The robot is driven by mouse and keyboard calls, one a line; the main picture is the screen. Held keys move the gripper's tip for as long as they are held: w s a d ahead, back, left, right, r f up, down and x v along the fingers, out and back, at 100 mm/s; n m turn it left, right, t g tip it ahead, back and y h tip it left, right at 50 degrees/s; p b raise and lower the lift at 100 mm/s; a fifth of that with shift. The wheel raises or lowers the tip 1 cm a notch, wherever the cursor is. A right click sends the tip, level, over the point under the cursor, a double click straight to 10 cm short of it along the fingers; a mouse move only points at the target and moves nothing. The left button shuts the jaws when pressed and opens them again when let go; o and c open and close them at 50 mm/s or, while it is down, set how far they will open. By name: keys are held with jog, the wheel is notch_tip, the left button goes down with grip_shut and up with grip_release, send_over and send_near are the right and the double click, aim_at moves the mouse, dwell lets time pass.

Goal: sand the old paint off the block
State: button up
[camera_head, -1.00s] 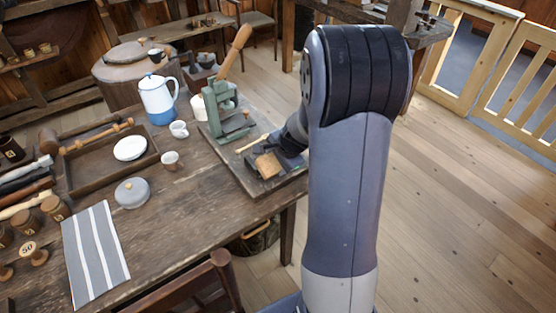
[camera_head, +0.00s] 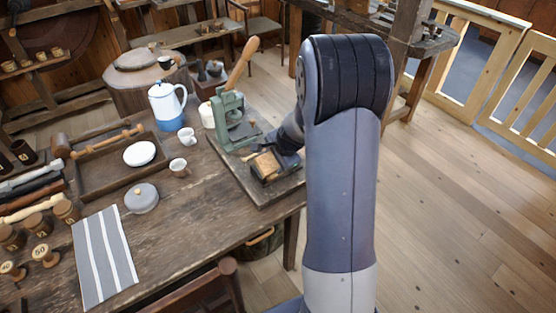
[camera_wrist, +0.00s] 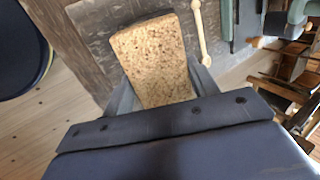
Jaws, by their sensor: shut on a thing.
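A tan, speckled cork-like block (camera_wrist: 155,60) sits between the two fingers of my gripper (camera_wrist: 162,84) in the wrist view. My gripper is shut on it. In the head view the same block (camera_head: 266,161) shows over the dark work board (camera_head: 262,196) at the table's right end. Something dark lies just under it; I cannot tell whether that is a finger or a painted block. No painted face shows clearly. My own arm hides part of the gripper in the head view.
A green press (camera_head: 230,125) with a wooden lever stands behind the block on the board. A thin turned stick (camera_wrist: 200,35) lies beside the block. The board's front corner is bare.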

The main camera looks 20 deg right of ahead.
jog(key=shift+s+d+f+b, duration=0.15)
jog(key=shift+s+f+b, duration=0.45)
jog(key=shift+s+b, duration=0.25)
jog(key=shift+s+d+f+b, duration=0.1)
jog(key=shift+s+f+b, duration=0.55)
jog(key=shift+b, duration=0.25)
jog(key=shift+s, duration=0.35)
jog(key=shift+c, duration=0.4)
jog(key=shift+s+d+r+p, duration=0.1)
jog(key=shift+r+p, duration=0.25)
jog(key=shift+r, duration=0.2)
jog(key=p+v, duration=0.2)
jog(key=v, duration=0.3)
jog(key=shift+p, duration=0.35)
